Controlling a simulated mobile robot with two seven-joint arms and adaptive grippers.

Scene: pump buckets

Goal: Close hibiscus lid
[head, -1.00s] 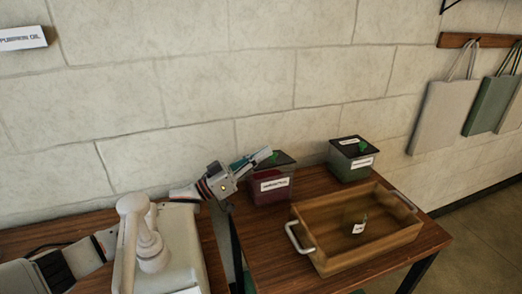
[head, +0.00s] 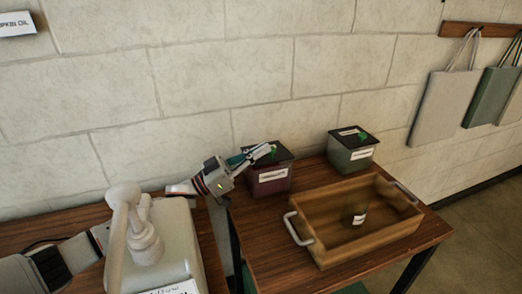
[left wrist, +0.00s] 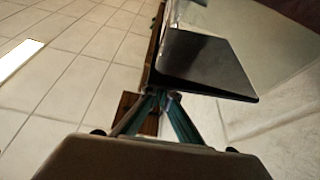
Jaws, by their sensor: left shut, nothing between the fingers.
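A dark red, see-through bucket (head: 270,182), apparently the hibiscus one, stands at the back left of the wooden table; its white label is too small to read. In the left wrist view the gripper (left wrist: 160,97) shows just below the dark lid (left wrist: 202,62); contact is unclear. My right gripper is not in view.
A green bucket (head: 353,157) with a black lid stands at the back right. A wooden tray (head: 335,249) with metal handles holds a small labelled item (head: 358,218). The stone wall (head: 310,60) rises close behind the table. Bags hang at the right.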

